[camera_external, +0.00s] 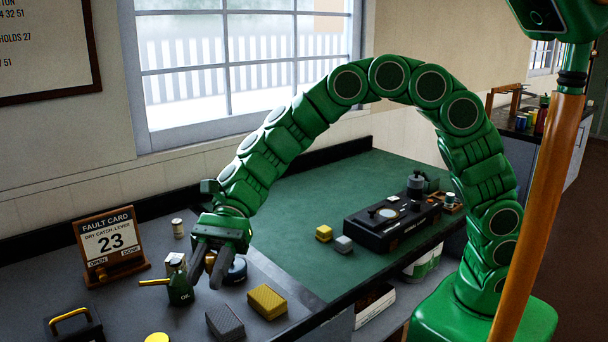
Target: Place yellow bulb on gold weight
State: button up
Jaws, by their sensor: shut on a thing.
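My gripper (203,284) points down over the grey bench, just right of a green oil can (180,292) with a gold spout. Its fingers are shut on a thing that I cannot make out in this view. I see no clear yellow bulb. A gold ridged block (267,301) lies on the bench to the right of and nearer than my gripper. I cannot tell for sure which is the gold weight. A yellow round thing (157,338) is cut off at the bottom edge.
A grey block (224,321) lies beside the gold block. A fault card (110,243) stands at left. A small grey block (343,244) and a black case (392,221) are on the green mat (290,208), mostly clear.

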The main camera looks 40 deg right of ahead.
jog(key=w+a+f, duration=0.4)
jog(key=a, duration=0.3)
send_over(165, 332)
jog(key=d, duration=0.1)
jog(key=f, duration=0.3)
jog(key=shift+s+d+f, duration=0.15)
jog(key=shift+s+f, duration=0.2)
jog(key=shift+w+a+f, duration=0.3)
jog(key=shift+a+f, duration=0.25)
jog(key=shift+f, duration=0.25)
jog(key=shift+a+f, duration=0.1)
jog(key=shift+f, duration=1.45)
jog(key=shift+f, duration=0.15)
jog(key=o, duration=1)
